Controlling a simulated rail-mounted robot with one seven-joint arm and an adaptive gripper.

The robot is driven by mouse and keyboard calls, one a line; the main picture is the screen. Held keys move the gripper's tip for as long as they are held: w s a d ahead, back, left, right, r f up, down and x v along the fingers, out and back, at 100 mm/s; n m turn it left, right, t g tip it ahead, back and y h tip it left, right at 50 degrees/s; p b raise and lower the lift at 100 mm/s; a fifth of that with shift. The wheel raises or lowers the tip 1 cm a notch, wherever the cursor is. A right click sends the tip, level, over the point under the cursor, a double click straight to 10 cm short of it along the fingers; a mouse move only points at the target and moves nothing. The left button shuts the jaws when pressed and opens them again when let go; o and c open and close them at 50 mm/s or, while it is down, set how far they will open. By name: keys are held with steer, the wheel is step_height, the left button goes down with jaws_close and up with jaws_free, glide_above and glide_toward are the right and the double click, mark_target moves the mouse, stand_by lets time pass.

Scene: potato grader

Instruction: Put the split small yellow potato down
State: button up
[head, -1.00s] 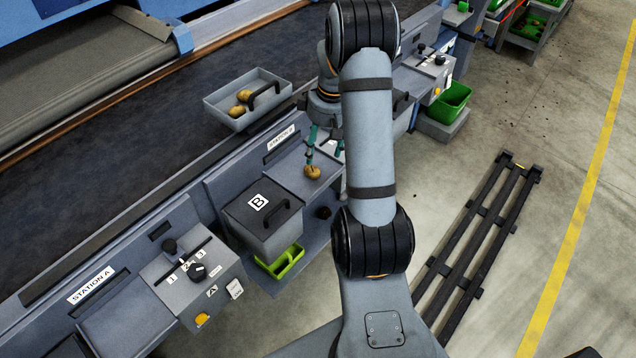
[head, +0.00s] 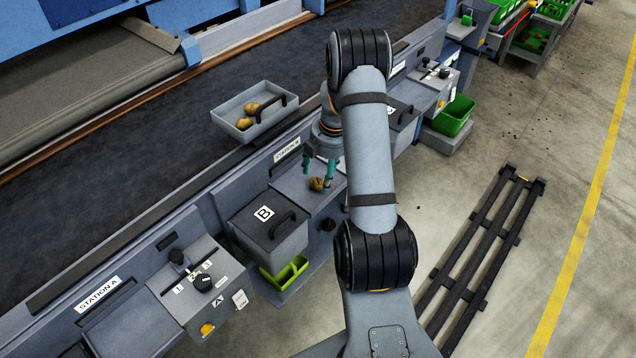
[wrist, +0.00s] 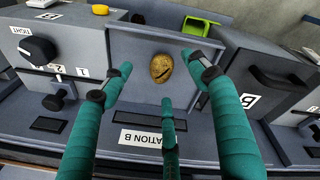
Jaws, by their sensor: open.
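The split small yellow potato (wrist: 162,68) lies on the grey Station B shelf (wrist: 130,90), its dark split showing in the wrist view. In the head view the potato (head: 317,184) sits just below my gripper (head: 325,172). My gripper (wrist: 165,80) is open, with its teal fingers spread on both sides of the potato and a gap to each. Whether any finger touches it is not clear in the head view.
A lidded grey bin marked B (head: 268,228) stands left of the shelf, with a green tray (head: 285,272) below it. A grey tray with yellow potatoes (head: 232,128) sits at the belt edge. A control box with a black knob (wrist: 38,50) is beside the shelf in the wrist view.

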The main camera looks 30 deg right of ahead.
mark_target(318, 181)
steer(key=f, duration=0.2)
steer(key=w+f+p, duration=0.1)
steer(key=f, duration=0.1)
steer(key=shift+a, duration=0.3)
steer(key=shift+c, duration=0.8)
steer(key=c, duration=1.1)
steer(key=shift+c, duration=0.8)
